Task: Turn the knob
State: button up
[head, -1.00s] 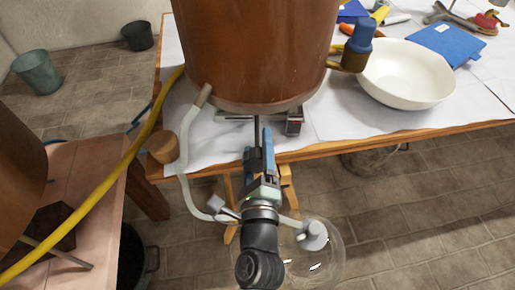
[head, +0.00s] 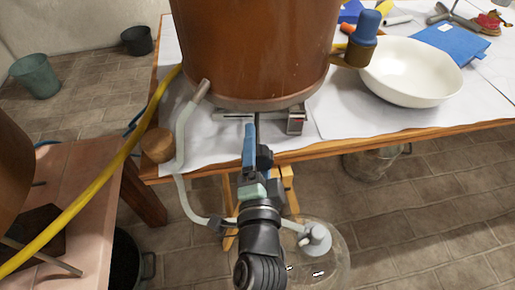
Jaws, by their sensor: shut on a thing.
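My gripper (head: 257,141) is at the table's front edge, below the large copper-brown pot (head: 255,50). Its blue finger is on the left and a dark part on the right. A thin dark stem (head: 256,118) runs from the metal burner stand (head: 295,121) under the pot down to my fingers. My gripper is shut on the knob at the end of this stem. The knob itself is hidden by the fingers.
A grey hose (head: 181,130) hangs left of my gripper, and a yellow hose (head: 120,158) crosses farther left. A white bowl (head: 415,75) stands on the table (head: 400,125) at right. A glass flask (head: 335,250) is below, beside my arm.

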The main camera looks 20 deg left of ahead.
jog(key=n+b, duration=0.2)
jog(key=n, duration=0.3)
jog(key=shift+f, duration=0.15)
jog(key=shift+n+b, duration=0.8)
jog(key=shift+n, duration=1.3)
jog(key=o, duration=1.3)
jog(key=shift+s, duration=0.1)
jog(key=shift+v, duration=6.4)
